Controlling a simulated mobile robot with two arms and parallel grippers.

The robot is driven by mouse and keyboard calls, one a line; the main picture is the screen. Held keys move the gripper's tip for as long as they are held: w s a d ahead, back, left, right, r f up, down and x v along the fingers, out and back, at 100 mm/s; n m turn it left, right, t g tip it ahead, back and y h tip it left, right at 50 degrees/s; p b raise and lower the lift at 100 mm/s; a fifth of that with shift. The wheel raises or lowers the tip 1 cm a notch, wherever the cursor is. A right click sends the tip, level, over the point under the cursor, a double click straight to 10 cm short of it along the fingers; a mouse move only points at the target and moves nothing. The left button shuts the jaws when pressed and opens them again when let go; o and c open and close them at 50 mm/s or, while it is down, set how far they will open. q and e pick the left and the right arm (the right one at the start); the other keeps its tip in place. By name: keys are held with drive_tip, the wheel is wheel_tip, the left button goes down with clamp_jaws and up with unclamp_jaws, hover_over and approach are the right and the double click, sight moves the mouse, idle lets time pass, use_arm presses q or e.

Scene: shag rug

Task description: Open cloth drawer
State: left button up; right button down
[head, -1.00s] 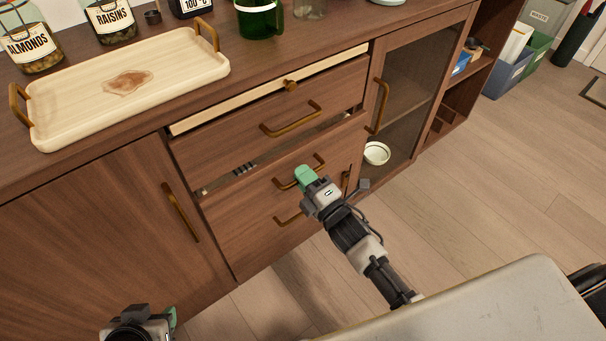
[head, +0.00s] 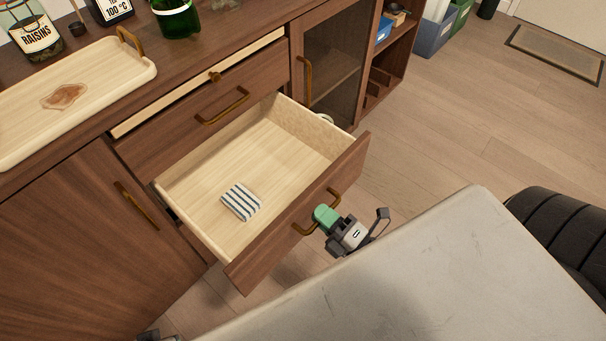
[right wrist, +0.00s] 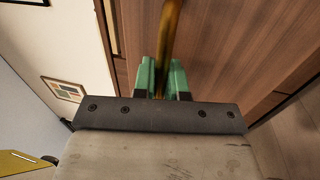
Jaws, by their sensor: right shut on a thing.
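The cloth drawer (head: 345,165) stands pulled out from the wooden cabinet, with its pale inside in view. A folded white cloth with blue stripes (head: 241,201) lies on its floor toward the front. My right gripper (head: 322,216), with green fingers, is at the drawer's brass handle (head: 333,192) and shut on it. In the right wrist view the handle (right wrist: 169,45) runs between the green fingers (right wrist: 162,78). Only a small piece of my left gripper (head: 152,336) shows at the bottom edge of the head view; its fingers cannot be made out.
A shut drawer with a brass handle (head: 222,106) is above the open one.

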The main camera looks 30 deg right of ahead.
use_arm(q)
drive_tip(key=shift+f, duration=1.15)
use_arm(e)
drive_tip(key=shift+r+v, duration=0.15)
drive_tip(key=shift+v, duration=0.6)
drive_tip(key=shift+r+v, duration=0.15)
drive_tip(key=shift+v, duration=0.6)
drive_tip(key=c, duration=1.2)
unclamp_jaws()
use_arm(q)
drive_tip(key=shift+r, duration=0.35)
use_arm(e)
drive_tip(key=v, duration=1.1)
use_arm(q)
drive_tip(key=shift+f, duration=0.2)
